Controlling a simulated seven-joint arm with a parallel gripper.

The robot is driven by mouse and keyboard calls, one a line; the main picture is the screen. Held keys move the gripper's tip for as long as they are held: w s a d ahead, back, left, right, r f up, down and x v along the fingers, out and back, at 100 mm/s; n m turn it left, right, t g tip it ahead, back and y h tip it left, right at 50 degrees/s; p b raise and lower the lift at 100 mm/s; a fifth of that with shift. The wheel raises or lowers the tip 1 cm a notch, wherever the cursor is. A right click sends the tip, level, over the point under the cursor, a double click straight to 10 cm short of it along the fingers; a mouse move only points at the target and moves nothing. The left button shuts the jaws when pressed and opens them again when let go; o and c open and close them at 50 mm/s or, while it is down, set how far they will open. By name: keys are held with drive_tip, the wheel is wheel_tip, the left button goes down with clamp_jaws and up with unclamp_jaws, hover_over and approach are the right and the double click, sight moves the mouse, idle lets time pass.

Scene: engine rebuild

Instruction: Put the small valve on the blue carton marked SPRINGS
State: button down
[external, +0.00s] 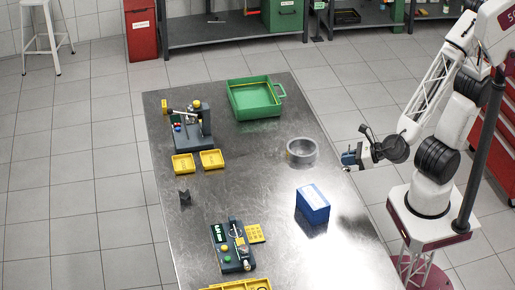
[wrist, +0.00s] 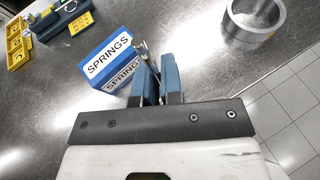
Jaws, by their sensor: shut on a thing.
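In the wrist view the carton (wrist: 112,62) shows white labels reading SPRINGS. My gripper (external: 352,158) is over the table's right edge, beyond the carton in the external view. In the wrist view my gripper (wrist: 160,75) is shut on the small valve (wrist: 146,58), a thin metal piece whose end sticks out past the blue fingers. The valve is up and to the right of the carton's near corner there, apart from it as far as I can tell.
A grey metal ring (external: 301,151) stands near the table's right edge. A green tray (external: 255,113) is at the far end. Yellow trays (external: 183,164) and a fixture (external: 190,130) are at the left. A dark device (external: 232,247) is at the near left. The table's middle is clear.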

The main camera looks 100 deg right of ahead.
drive_tip(key=shift+s+a+r+n+y, duration=0.25)
drive_tip(key=shift+s+a, duration=0.25)
drive_tip(key=shift+a, duration=0.15)
drive_tip(key=shift+s+a+r+n+y, duration=0.15)
drive_tip(key=shift+s+a+r+y, duration=0.1)
drive_tip(key=shift+s+a, duration=0.35)
drive_tip(key=shift+w, duration=0.1)
drive_tip(key=shift+w, duration=0.1)
hover_over(315, 197)
drive_tip(key=shift+w+f, duration=0.1)
drive_tip(key=shift+f, duration=0.7)
drive_tip(key=shift+f, duration=1.75)
drive_tip(key=shift+f, duration=0.1)
drive_tip(key=c, duration=1.3)
unclamp_jaws()
